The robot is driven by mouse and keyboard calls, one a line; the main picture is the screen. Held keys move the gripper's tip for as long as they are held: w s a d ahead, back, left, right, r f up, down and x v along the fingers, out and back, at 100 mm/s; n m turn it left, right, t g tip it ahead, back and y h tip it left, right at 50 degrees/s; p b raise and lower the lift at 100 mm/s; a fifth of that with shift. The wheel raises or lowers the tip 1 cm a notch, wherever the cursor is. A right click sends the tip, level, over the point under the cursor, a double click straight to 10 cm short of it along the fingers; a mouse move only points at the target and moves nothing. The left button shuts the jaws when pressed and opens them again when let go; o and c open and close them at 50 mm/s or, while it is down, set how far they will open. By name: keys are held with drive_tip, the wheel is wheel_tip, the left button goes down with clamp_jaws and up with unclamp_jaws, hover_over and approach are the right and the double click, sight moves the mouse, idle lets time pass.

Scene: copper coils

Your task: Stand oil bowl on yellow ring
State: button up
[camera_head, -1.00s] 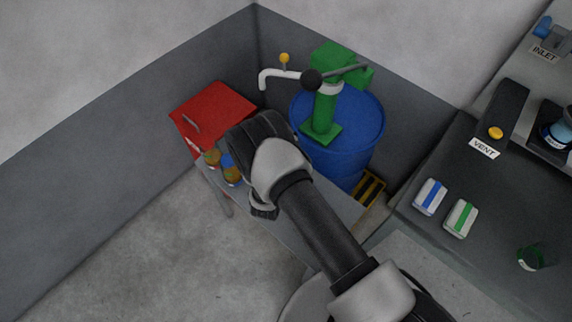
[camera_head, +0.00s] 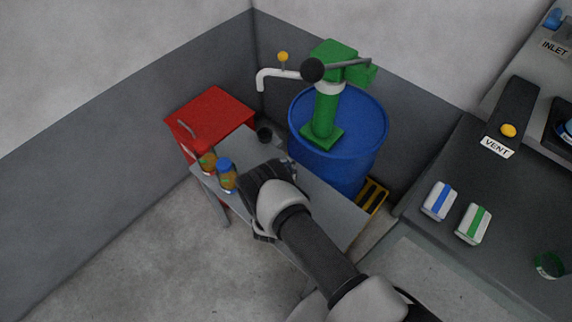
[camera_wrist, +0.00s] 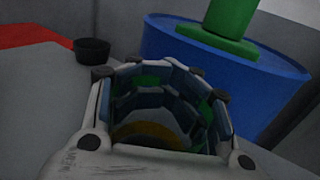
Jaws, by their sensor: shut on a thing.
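My gripper (camera_head: 268,186) is over the grey side table, seen from behind in the head view. In the wrist view my gripper (camera_wrist: 158,92) is shut around a round, facet-sided, glass-like vessel, apparently the oil bowl (camera_wrist: 165,103). Its inside shows dark blue-grey, with green patches. A dull yellow arc, perhaps part of the yellow ring (camera_wrist: 150,131), shows low inside the vessel's outline. I cannot tell whether it lies beneath the bowl or belongs to it, nor whether the bowl touches the table. My gripper hides the bowl in the head view.
The grey table (camera_head: 325,207) holds a dark cup (camera_head: 264,134) and two jars, one blue-lidded (camera_head: 227,176), one beside it (camera_head: 207,162). A red cabinet (camera_head: 212,115) and a blue drum (camera_head: 340,150) with a green pump stand close by. A bench (camera_head: 430,235) is right.

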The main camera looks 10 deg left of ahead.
drive_tip(key=shift+f, duration=0.1)
drive_tip(key=o, duration=1.6)
drive_tip(key=shift+c, duration=0.2)
drive_tip(key=shift+s+r, duration=0.1)
drive_tip(key=shift+r, duration=0.15)
drive_tip(key=s+p, duration=0.1)
drive_tip(key=s, duration=0.2)
drive_tip(key=s+p, duration=0.1)
drive_tip(key=s, duration=0.3)
drive_tip(key=s+p, duration=0.1)
drive_tip(key=s, duration=0.3)
drive_tip(key=shift+s+a, duration=0.2)
drive_tip(key=shift+a, duration=0.1)
drive_tip(key=shift+s, duration=0.2)
